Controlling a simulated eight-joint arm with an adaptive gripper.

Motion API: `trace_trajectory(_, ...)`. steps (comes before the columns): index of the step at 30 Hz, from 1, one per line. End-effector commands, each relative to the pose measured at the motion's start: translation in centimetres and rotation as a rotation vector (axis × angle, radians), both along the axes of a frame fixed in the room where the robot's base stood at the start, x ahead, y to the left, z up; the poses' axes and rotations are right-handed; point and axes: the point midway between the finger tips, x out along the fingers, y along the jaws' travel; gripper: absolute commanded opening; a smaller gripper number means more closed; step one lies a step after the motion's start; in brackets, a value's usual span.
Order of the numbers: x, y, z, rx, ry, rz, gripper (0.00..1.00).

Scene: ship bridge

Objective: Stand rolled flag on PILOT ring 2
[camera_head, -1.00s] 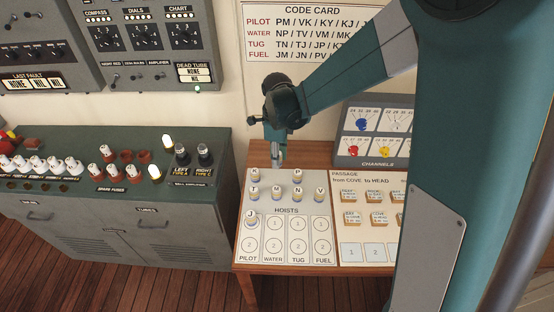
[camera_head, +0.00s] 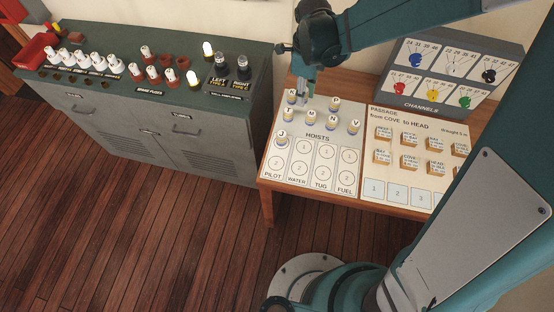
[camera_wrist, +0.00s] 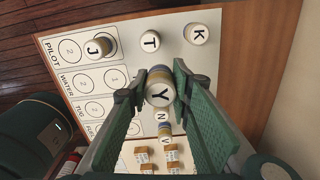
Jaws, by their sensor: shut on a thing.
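My gripper (camera_wrist: 160,95) is shut on a rolled flag (camera_wrist: 159,97), a short pale cylinder with a blue band and a Y on its top. In the head view my gripper (camera_head: 309,90) is over the back row of the HOISTS board (camera_head: 300,178), between flags K (camera_head: 291,97) and P (camera_head: 335,103). Whether the held flag is clear of the board is hard to tell. PILOT ring 2 (camera_head: 274,157) is empty and also shows in the wrist view (camera_wrist: 70,50). Flag J (camera_head: 282,139) stands on PILOT ring 1, just behind it.
Flags T (camera_head: 288,115), M (camera_head: 311,118), N (camera_head: 333,120) and V (camera_head: 355,126) stand in a row in front of my gripper. The WATER, TUG and FUEL rings are empty. The PASSAGE board (camera_head: 385,168) with small blocks lies to the right.

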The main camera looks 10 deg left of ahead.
Motion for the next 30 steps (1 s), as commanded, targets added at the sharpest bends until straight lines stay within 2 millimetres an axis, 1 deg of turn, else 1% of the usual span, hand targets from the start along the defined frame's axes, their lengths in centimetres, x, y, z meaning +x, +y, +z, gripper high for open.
trace_trajectory(1, -1.6, 0.7, 0.0, 0.0, 0.0, 0.004, 0.13)
trace_trajectory(9, -9.0, 3.1, 0.1, 0.0, 0.001, 0.002, 0.13)
trace_trajectory(15, -14.4, 4.0, 0.0, 0.0, 0.002, 0.0, 0.13)
trace_trajectory(18, -16.6, 4.3, -0.1, 0.0, 0.002, -0.002, 0.13)
trace_trajectory(21, -18.2, 4.4, -0.2, 0.0, 0.003, -0.003, 0.13)
trace_trajectory(24, -19.3, 4.4, -0.3, 0.0, 0.003, -0.005, 0.13)
trace_trajectory(30, -20.1, 4.5, -0.3, 0.0, 0.003, -0.007, 0.13)
